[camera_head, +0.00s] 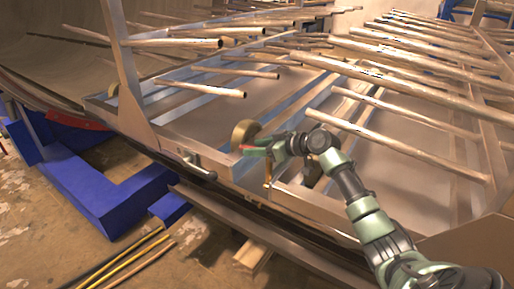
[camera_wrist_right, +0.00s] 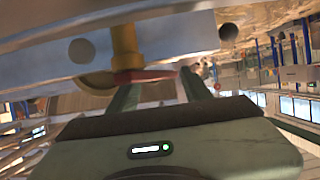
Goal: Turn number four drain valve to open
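The drain valve has a short red handle (camera_head: 252,150) and a brass-coloured body (camera_head: 267,172) at the front edge of the metal frame. In the right wrist view the red handle (camera_wrist_right: 150,75) lies crosswise just below the brass pipe (camera_wrist_right: 124,42). My right gripper (camera_head: 274,147) reaches in from the right and is right by the handle. In the wrist view its two green fingers (camera_wrist_right: 158,82) are spread apart, with the handle across their tips. I cannot tell whether they touch it. No number label is readable. My left gripper is not in view.
A metal frame with several long tubes (camera_head: 400,143) fills the area behind the valve. A round brass-coloured disc (camera_head: 245,133) stands close behind the handle. A metal fitting (camera_head: 197,165) juts out to the left. Blue supports (camera_head: 110,205) and loose rods (camera_head: 125,260) lie at lower left.

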